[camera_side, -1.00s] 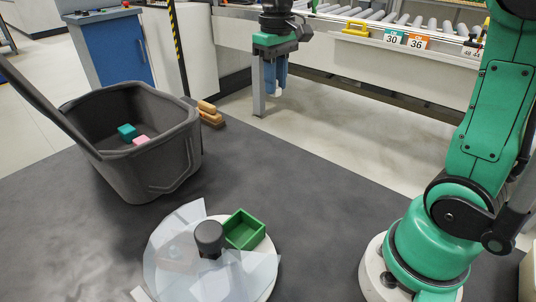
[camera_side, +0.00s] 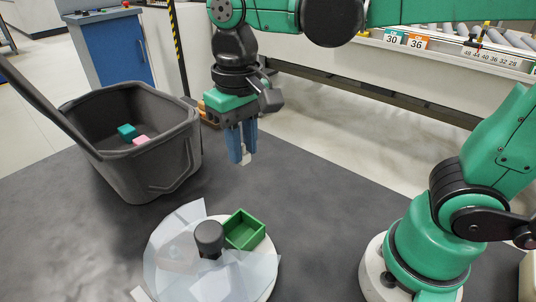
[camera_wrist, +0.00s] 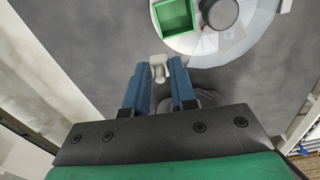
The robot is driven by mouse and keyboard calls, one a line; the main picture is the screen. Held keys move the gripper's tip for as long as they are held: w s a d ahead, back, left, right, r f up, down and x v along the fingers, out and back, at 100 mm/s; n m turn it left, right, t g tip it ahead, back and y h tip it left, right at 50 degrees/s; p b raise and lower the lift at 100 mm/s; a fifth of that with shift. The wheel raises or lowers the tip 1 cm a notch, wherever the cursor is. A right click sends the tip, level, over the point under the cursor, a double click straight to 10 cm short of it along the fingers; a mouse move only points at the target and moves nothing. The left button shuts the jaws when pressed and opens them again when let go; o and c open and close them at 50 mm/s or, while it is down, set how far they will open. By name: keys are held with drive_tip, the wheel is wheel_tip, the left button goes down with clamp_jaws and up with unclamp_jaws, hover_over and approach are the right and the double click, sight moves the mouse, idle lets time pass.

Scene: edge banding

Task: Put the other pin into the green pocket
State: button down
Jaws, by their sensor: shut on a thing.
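My gripper (camera_side: 243,160) has blue fingers and hangs above the dark table, behind the round turntable. It is shut on a small whitish pin (camera_wrist: 158,70), which sticks out between the fingertips in the wrist view; a bit of the pin (camera_side: 246,158) shows in the side view. The green pocket (camera_side: 243,230) is an open square box on the back right of the white turntable. It looks empty in the wrist view, where the green pocket (camera_wrist: 175,15) is ahead of the fingertips. Pin and pocket are apart.
A dark knob (camera_side: 209,238) stands at the turntable's centre, beside the pocket. Clear panels (camera_side: 175,250) cover other parts of the turntable (camera_side: 268,255). A grey basket (camera_side: 150,165) with a teal block (camera_side: 128,132) and a pink block (camera_side: 141,140) stands at the left.

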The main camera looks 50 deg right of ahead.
wheel_tip(320, 180, down, 6)
drive_tip(key=a, duration=0.1)
drive_tip(key=shift+s+f, duration=0.2)
drive_tip(key=shift+s, duration=0.25)
drive_tip(key=c, duration=0.6)
unclamp_jaws()
drive_tip(key=shift+c, duration=0.2)
drive_tip(key=shift+r, duration=2.8)
